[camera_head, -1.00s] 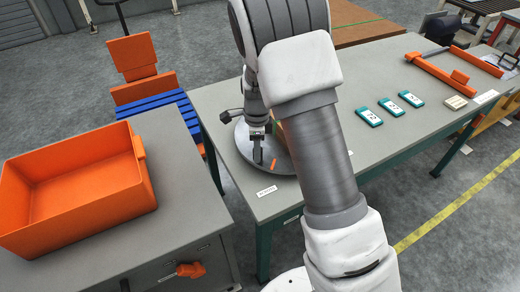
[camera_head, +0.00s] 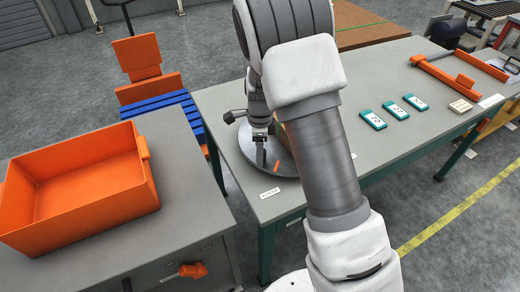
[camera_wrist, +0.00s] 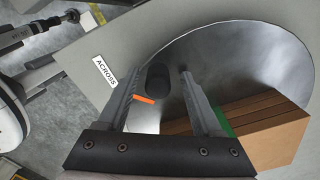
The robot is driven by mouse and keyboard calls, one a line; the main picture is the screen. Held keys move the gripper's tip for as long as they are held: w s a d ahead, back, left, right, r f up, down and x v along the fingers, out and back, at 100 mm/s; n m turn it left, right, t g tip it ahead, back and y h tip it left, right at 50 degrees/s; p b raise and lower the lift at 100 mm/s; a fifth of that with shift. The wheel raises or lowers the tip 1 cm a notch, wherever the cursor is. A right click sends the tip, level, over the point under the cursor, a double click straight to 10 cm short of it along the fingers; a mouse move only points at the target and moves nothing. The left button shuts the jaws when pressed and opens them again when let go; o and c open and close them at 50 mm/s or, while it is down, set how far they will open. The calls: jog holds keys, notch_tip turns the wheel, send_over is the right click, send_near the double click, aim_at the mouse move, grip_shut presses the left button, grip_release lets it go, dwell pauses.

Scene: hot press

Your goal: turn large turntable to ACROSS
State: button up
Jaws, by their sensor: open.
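The large turntable is a round grey metal disc (camera_head: 286,163) lying on the grey table, partly hidden behind my arm. It fills much of the wrist view (camera_wrist: 285,60). A dark round peg (camera_wrist: 157,79) stands near its edge, with an orange mark (camera_wrist: 144,99) beside it. A white label reading ACROSS (camera_wrist: 104,71) lies on the table just off the disc's edge. My gripper (camera_wrist: 160,75) is open, its two fingers on either side of the peg with gaps showing. In the head view my gripper (camera_head: 261,152) is low over the disc's left part.
A wooden block with a green stripe (camera_wrist: 255,130) rests on the disc. An orange bin (camera_head: 80,190) stands on the left bench. Several teal devices (camera_head: 395,110) and an orange frame (camera_head: 445,75) lie to the right. A gap separates bench and table.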

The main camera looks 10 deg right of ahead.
notch_tip(320, 180, up, 18)
jog(key=p, duration=0.2)
jog(key=shift+f, duration=0.25)
jog(key=s+d+r+n+t+y+p, duration=0.1)
jog(key=s+d+r+n+t, duration=0.3)
jog(key=s+r+n, duration=0.75)
jog(key=s+d+r+n+t+h, duration=0.1)
jog(key=s+d+n, duration=0.2)
jog(key=s+n, duration=0.5)
jog(key=s+p, duration=0.1)
jog(key=s, duration=0.5)
jog(key=shift+r+t, duration=0.15)
jog(key=shift+t, duration=0.15)
dwell(0.8)
